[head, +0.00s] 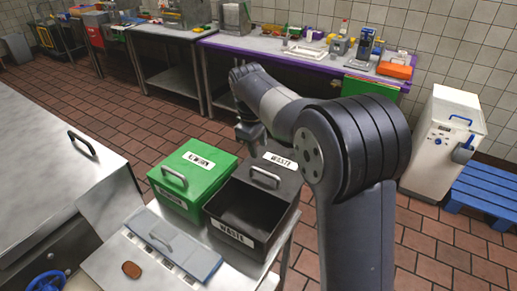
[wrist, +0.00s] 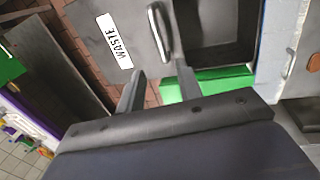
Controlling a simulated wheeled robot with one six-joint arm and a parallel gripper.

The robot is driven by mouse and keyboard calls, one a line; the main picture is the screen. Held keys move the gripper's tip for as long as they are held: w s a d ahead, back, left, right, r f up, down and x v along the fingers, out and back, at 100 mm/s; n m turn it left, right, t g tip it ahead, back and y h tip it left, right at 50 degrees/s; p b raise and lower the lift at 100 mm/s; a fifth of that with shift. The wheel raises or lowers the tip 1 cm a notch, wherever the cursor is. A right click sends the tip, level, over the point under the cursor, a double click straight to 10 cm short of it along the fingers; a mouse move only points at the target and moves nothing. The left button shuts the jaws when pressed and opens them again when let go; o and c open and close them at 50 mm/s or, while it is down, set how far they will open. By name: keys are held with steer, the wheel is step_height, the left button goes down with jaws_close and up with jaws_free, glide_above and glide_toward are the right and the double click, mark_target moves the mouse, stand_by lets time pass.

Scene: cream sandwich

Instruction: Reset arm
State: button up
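My arm reaches out over the bins from the right in the head view. My gripper (head: 250,137) hangs above the far edge of the black WASTE bin (head: 238,222). In the wrist view my gripper (wrist: 158,88) shows two fingers spread apart with nothing between them. The bin's lid, labelled WASTE (wrist: 115,40), and its handle (wrist: 158,28) lie beyond the fingers. The bin's front part is open, and its dark inside looks empty in the head view.
A green lidded bin (head: 190,178) stands left of the black bin. A grey-blue lidded container (head: 170,246) and a brown oval item (head: 131,270) are on the metal table in front. A steel counter (head: 50,165) is at left. A cluttered purple-edged table (head: 270,44) stands behind.

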mark_target(262, 172)
steer(key=shift+f, duration=0.1)
steer(key=f, duration=0.3)
steer(key=w+f+p, duration=0.1)
steer(key=f, duration=0.2)
steer(key=d+f, duration=0.1)
steer(key=f, duration=0.3)
steer(key=shift+w, duration=0.35)
steer(key=shift+f, duration=0.3)
steer(key=shift+s+a, duration=0.25)
steer(key=shift+s, duration=0.15)
steer(key=shift+r, duration=0.1)
